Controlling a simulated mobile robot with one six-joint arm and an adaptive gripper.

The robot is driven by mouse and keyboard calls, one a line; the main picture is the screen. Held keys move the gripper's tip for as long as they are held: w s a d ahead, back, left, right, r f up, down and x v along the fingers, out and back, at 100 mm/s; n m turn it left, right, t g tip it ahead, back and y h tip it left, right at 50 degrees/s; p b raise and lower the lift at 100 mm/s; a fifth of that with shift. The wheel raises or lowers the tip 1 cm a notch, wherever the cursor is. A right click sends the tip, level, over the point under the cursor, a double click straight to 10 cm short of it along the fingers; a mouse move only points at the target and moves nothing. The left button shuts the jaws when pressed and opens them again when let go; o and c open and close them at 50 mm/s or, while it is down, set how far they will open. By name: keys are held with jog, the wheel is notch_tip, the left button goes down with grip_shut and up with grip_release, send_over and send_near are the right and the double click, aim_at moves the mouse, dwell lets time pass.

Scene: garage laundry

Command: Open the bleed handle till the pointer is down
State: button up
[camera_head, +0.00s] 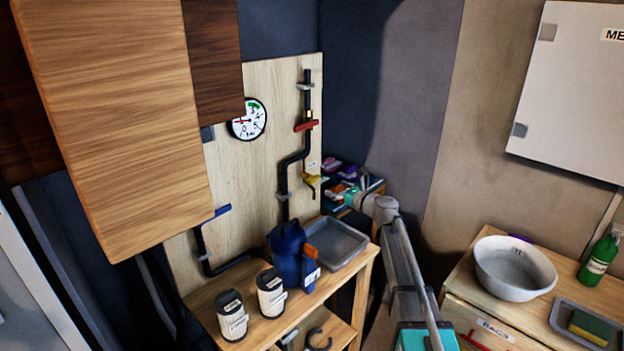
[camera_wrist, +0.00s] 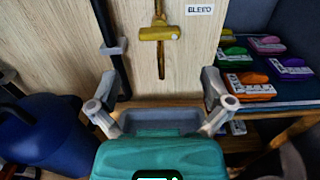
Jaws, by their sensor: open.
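The yellow bleed handle (camera_wrist: 157,33) lies crosswise on a short yellow pipe on the wooden panel, beside a BLEED label (camera_wrist: 200,9). It also shows in the head view as a small yellow fitting (camera_head: 318,181) low on the panel's right. The round white gauge (camera_head: 247,119) has a green band at upper right. Its red pointer seems to point left. My gripper (camera_wrist: 160,108) is open and empty, its fingers spread apart below the handle in the wrist view and not touching it. In the head view its tip (camera_head: 352,196) is right of the fitting.
A grey tray (camera_head: 335,243) and a blue jug (camera_head: 287,252) stand on the bench below the panel. A red handle (camera_head: 306,125) sits on the black pipe above. A wooden cabinet door (camera_head: 120,120) juts out at left.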

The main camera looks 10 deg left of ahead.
aim_at(316, 179)
jog(key=x, duration=1)
jog(key=c, duration=1)
